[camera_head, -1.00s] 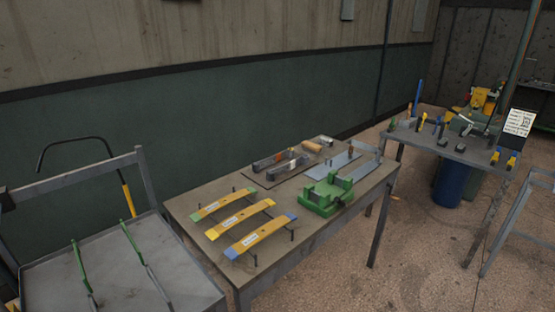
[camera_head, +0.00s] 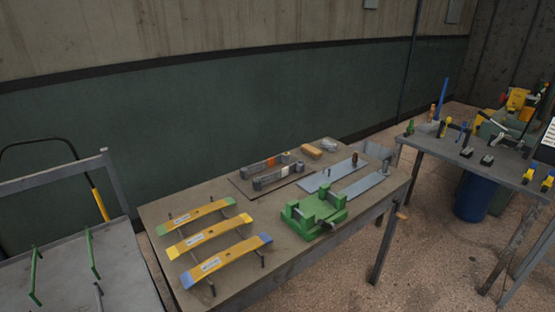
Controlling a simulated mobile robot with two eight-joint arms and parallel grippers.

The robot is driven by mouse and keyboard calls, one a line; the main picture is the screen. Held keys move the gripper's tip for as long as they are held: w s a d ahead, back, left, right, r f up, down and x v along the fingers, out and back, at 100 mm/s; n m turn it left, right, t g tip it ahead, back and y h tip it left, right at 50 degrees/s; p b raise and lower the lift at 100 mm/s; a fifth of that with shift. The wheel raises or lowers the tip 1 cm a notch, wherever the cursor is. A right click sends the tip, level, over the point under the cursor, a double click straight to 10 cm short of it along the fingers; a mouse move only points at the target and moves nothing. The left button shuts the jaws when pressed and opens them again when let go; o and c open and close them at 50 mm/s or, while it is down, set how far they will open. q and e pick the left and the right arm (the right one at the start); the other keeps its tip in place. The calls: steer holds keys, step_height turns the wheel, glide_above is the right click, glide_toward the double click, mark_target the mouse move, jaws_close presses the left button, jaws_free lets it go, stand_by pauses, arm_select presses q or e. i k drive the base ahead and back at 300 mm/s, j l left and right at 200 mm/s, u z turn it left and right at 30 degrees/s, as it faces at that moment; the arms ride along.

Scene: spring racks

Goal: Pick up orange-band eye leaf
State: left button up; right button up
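A dark grey leaf with an orange band (camera_head: 270,161) lies at the back of a dark mat (camera_head: 240,184) on the table, behind a similar grey leaf with a white band (camera_head: 269,182). Its lower part is partly hidden by that leaf. Three yellow leaves rest on small posts at the front left of the table: one with green ends (camera_head: 196,214), one with yellow ends (camera_head: 207,234) and one with blue ends (camera_head: 226,258). Neither of my grippers is in view.
A green vise-like fixture (camera_head: 313,212) stands at the table's (camera_head: 160,191) front right, with flat metal plates (camera_head: 329,175) behind it. A grey cart (camera_head: 65,275) with green rods is at the left. A second tool table (camera_head: 500,166) and a blue bin (camera_head: 474,198) are at the right.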

mark_target(283, 157)
steer(key=i+l, duration=0.2)
steer(key=l, duration=0.15)
steer(key=i+l+u, duration=0.1)
steer(key=i+l, duration=0.3)
steer(key=l, duration=0.25)
